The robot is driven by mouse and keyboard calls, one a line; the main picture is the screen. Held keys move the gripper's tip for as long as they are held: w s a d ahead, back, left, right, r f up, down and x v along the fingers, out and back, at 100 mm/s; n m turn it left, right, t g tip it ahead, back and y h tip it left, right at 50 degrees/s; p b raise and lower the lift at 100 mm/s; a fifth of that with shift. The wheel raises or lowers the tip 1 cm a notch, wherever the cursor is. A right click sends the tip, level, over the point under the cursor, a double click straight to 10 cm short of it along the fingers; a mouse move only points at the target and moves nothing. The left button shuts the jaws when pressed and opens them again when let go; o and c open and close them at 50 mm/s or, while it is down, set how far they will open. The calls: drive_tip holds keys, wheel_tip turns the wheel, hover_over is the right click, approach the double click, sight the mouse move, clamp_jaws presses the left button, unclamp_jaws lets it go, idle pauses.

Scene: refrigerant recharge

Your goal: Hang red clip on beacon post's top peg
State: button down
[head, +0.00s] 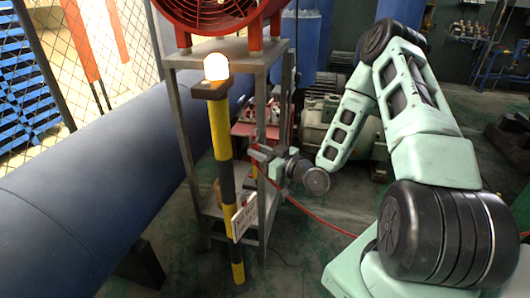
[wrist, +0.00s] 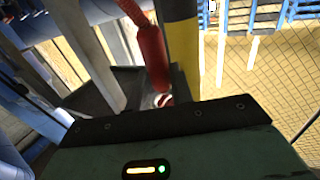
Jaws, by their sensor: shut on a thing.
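The beacon post (head: 221,130) stands upright left of centre in the head view, banded yellow and black, with a lit lamp (head: 216,66) on top. My gripper (head: 256,154) is just right of the post at mid-height. In the wrist view a red clip-like piece (wrist: 152,58) stands in front of the palm, close to the yellow and black post (wrist: 182,45). My gripper is shut on it; the fingertips are hard to make out. I cannot tell whether the clip touches the post. The top peg is not clearly visible.
A grey metal rack (head: 275,85) with a red fan (head: 213,12) stands right behind the post. A white sign (head: 244,217) is at the post's lower part. A thick blue pipe (head: 95,190) lies left. A red hose (head: 318,218) trails right across the floor.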

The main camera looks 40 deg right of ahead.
drive_tip(key=shift+w+a+f, duration=0.1)
drive_tip(key=shift+w+a, duration=0.95)
drive_tip(key=shift+w, duration=0.25)
drive_tip(key=shift+w+a+f+b, duration=0.15)
drive_tip(key=shift+b, duration=0.35)
idle(0.4)
drive_tip(key=shift+w+a+f, duration=0.15)
drive_tip(key=shift+w, duration=0.1)
drive_tip(key=shift+w+a+f+b, duration=0.1)
drive_tip(key=shift+f+b, duration=0.1)
drive_tip(key=shift+b, duration=0.2)
idle(1.1)
drive_tip(key=c, duration=1.1)
unclamp_jaws()
drive_tip(key=shift+c, duration=0.2)
